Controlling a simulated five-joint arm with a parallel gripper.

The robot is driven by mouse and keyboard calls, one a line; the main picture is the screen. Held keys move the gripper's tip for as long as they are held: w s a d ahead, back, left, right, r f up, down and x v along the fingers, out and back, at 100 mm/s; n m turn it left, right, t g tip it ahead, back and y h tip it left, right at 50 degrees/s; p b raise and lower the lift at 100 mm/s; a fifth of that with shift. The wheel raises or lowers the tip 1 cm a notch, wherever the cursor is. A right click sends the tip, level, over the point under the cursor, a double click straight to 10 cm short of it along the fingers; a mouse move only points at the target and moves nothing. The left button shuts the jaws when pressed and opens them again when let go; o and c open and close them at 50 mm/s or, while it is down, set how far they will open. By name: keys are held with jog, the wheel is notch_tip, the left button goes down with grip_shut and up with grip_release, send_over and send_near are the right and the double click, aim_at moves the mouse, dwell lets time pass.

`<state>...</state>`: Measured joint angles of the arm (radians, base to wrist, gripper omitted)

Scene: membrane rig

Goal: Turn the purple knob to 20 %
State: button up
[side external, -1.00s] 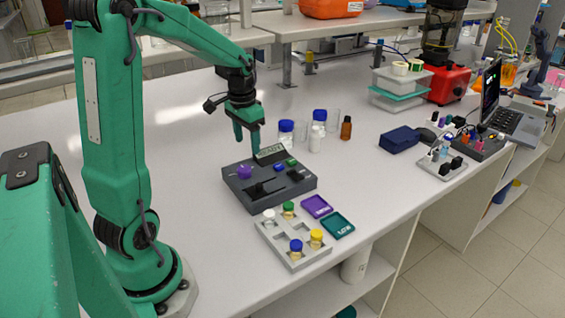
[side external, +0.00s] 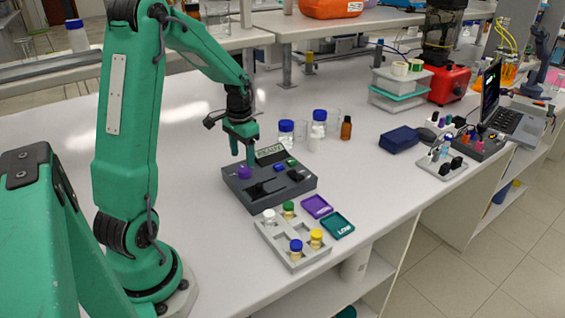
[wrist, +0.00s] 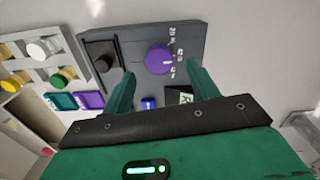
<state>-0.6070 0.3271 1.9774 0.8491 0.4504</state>
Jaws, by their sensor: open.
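The purple knob (side external: 244,172) sits at the left end of the dark grey control box (side external: 240,195). In the wrist view the knob (wrist: 158,59) is a round purple dial with a pale pointer line and white scale marks beside it. My gripper (side external: 242,156) is above the box with its fingers pointing down, close over the knob. In the wrist view my gripper (wrist: 160,85) is open, its green fingers apart with the knob between and beyond them. The fingers do not appear to touch the knob. The box's display (side external: 271,153) reads READY.
The box also carries blue and green buttons and a black slider. A grey rack (side external: 268,243) with several capped vials stands in front, beside purple (side external: 317,206) and teal (side external: 338,224) trays. Bottles and beakers (side external: 286,132) stand behind the box.

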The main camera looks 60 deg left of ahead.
aim_at(244, 168)
jog(key=shift+f, duration=2.25)
jog(key=c, duration=1)
